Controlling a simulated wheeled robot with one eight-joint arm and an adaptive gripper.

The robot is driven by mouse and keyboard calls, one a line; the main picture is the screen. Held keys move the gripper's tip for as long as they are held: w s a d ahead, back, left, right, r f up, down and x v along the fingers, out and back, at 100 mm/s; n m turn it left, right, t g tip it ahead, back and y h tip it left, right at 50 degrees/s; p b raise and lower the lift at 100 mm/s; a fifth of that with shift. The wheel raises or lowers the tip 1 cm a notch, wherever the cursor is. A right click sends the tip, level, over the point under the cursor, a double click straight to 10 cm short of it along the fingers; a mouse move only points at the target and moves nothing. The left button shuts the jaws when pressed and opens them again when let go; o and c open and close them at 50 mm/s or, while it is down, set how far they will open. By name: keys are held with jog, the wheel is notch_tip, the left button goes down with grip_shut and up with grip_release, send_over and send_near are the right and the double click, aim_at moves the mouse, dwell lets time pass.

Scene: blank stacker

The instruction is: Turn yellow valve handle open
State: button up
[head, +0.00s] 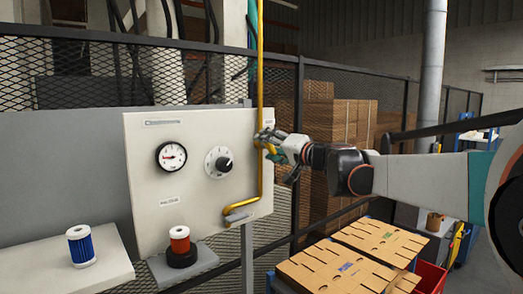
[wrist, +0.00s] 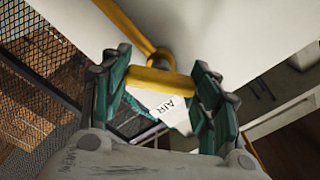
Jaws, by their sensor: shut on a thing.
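The yellow valve handle (wrist: 158,82) lies between the two green-padded fingers of my gripper (wrist: 161,72) in the wrist view. My gripper is shut on the handle, with a finger at each end of it. The handle sits by the yellow pipe (wrist: 124,27), and a white tag marked "AIR" (wrist: 168,106) shows just below it. In the head view my gripper (head: 276,146) is at the right edge of the pale panel (head: 147,150), against the vertical yellow pipe (head: 260,75). There the handle is mostly hidden by the fingers.
The panel carries a gauge (head: 171,156) and a black knob (head: 223,163). A blue-and-white cylinder (head: 81,246) and a red one (head: 179,239) stand on ledges below. Mesh fencing (head: 330,90) runs behind. Flat cartons (head: 335,268) lie at the lower right.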

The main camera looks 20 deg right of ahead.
jog(key=m+b, duration=0.1)
jog(key=m, duration=0.2)
jog(key=shift+f+m, duration=0.1)
jog(key=shift+m, duration=0.2)
jog(key=shift+m+b, duration=0.4)
jog(key=shift+m, duration=1.4)
jog(key=o, duration=1.1)
jog(key=shift+d, duration=0.1)
